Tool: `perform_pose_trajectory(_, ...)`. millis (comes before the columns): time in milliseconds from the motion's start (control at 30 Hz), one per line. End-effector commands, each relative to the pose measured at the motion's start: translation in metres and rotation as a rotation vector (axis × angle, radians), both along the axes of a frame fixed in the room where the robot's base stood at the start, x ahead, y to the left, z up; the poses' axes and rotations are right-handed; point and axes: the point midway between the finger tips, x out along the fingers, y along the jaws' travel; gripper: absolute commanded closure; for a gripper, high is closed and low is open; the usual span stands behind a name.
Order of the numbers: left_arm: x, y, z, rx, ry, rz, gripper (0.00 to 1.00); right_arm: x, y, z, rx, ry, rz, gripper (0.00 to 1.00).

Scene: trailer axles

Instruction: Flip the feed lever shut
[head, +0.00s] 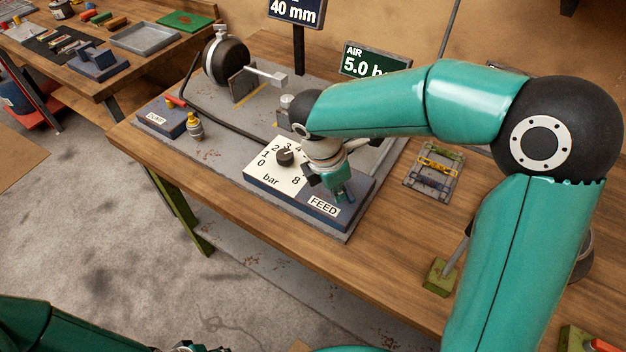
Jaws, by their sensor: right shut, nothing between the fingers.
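The FEED block (322,207), dark blue with a white label, sits at the front right corner of the grey plate on the bench. My right gripper (343,192) is shut and empty, pointing down right over this block. It hides part of the block's top, and I cannot make out the feed lever there. Whether the fingertips touch anything is unclear. A white dial panel (265,180) marked in bar, with a black knob (285,157), adjoins the FEED block. My left arm is at the bottom left; a small piece at the bottom edge (190,347) may be its gripper.
A second blue block (160,120) with a red lever (175,101) and a brass fitting (195,127) are at the plate's left. A black round chamber (226,62) stands behind. Signs read 40 mm (293,10) and AIR 5.0 (372,62). A small rack (433,172) lies right.

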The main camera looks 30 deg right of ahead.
Motion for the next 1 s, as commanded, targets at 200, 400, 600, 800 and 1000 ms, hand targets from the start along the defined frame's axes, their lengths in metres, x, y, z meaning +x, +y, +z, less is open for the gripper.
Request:
perform_pose_trajectory(200,0.0,0.0,0.007,0.0,0.0,0.0,0.6,-0.003,-0.006,0.002,-0.001,0.0,0.215,1.0)
perform_pose_trajectory(400,0.0,0.0,0.012,0.0,0.0,0.0,0.6,-0.004,-0.013,0.002,0.0,0.001,0.394,1.0)
perform_pose_trajectory(600,0.0,0.0,0.016,0.0,0.0,0.0,0.6,-0.005,-0.022,0.001,-0.001,0.0,0.516,1.0)
perform_pose_trajectory(800,0.0,0.0,0.017,0.0,0.0,0.0,0.6,-0.006,-0.027,0.0,0.0,0.0,0.507,1.0)
perform_pose_trajectory(1000,0.0,0.0,0.018,0.0,0.0,0.0,0.6,-0.007,-0.031,0.0,0.0,-0.001,0.5,1.0)
